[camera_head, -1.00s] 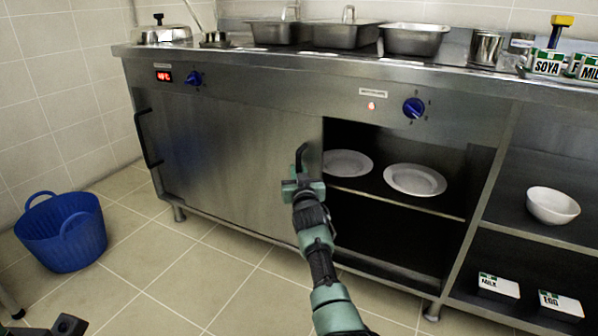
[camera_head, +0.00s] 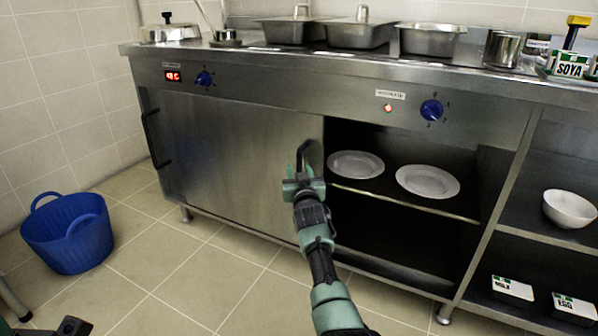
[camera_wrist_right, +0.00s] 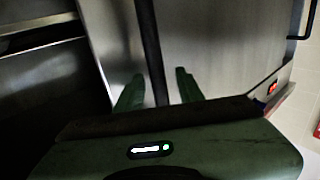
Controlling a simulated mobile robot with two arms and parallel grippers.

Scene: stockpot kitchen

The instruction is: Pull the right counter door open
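The right counter door (camera_head: 245,150) is a steel sliding panel, standing to the left of the open right half of the counter. Its black bar handle (camera_head: 303,155) is near its right edge. My right gripper (camera_head: 303,175) is at this handle. In the right wrist view the handle (camera_wrist_right: 150,50) runs between the two green fingers (camera_wrist_right: 158,90), with gaps visible on both sides, so the gripper looks open around it. A dark part of my left gripper (camera_head: 70,326) shows at the bottom left corner; its fingers are not clear.
Two white plates (camera_head: 427,181) stand on the shelf inside the opening. Another black handle (camera_head: 153,140) is at the counter's left end. A blue tub (camera_head: 68,235) stands on the floor at left. Open shelves with a bowl (camera_head: 569,209) and cartons are at right. The floor in front is clear.

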